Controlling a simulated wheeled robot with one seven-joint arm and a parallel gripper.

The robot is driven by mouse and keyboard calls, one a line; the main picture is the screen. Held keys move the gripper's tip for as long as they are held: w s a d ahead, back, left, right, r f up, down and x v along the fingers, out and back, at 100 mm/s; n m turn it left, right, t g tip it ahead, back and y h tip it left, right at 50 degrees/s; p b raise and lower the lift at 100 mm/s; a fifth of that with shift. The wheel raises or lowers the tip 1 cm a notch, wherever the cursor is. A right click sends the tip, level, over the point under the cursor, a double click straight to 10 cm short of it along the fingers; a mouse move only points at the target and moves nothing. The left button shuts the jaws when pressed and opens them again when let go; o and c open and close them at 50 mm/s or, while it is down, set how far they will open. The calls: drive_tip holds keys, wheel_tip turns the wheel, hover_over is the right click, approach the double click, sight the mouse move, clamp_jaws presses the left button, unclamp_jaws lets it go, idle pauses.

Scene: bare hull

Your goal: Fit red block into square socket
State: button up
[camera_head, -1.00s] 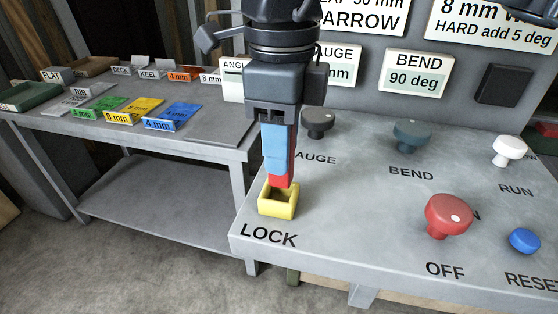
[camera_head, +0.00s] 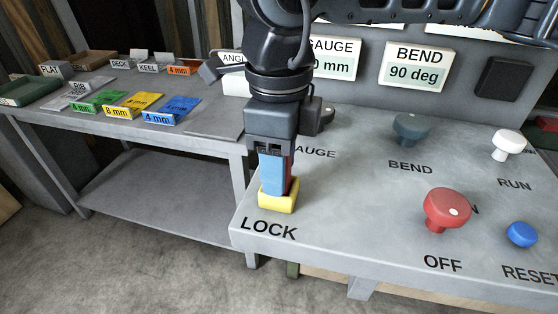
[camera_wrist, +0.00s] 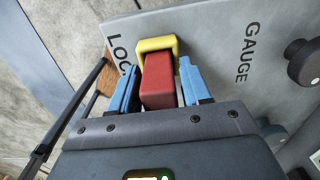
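The red block (camera_wrist: 158,85) is between the blue fingers of my gripper (camera_wrist: 159,78) in the wrist view, with a finger close against each side. In the head view only a narrow red strip of the block (camera_head: 291,184) shows behind the fingers of my gripper (camera_head: 273,190). The yellow square socket (camera_head: 279,204) stands on the grey console by the word LOCK. It also shows just beyond the block in the wrist view (camera_wrist: 156,44). The fingertips are down at the socket's rim. The block's lower end is hidden, so its depth in the socket cannot be told.
The console (camera_head: 345,225) carries a red OFF knob (camera_head: 446,209), a blue RESET button (camera_head: 522,235), a dark BEND knob (camera_head: 411,130) and a white RUN knob (camera_head: 508,144). A grey table (camera_head: 215,148) with coloured labelled plates stands at left.

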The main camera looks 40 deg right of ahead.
drive_tip(key=shift+o, duration=1.1)
drive_tip(key=shift+r, duration=0.1)
drive_tip(key=shift+r+p, duration=0.2)
drive_tip(key=shift+p, duration=0.2)
wheel_tip(320, 180, up, 12)
drive_tip(key=shift+f+b, duration=0.15)
drive_tip(key=shift+b, duration=0.4)
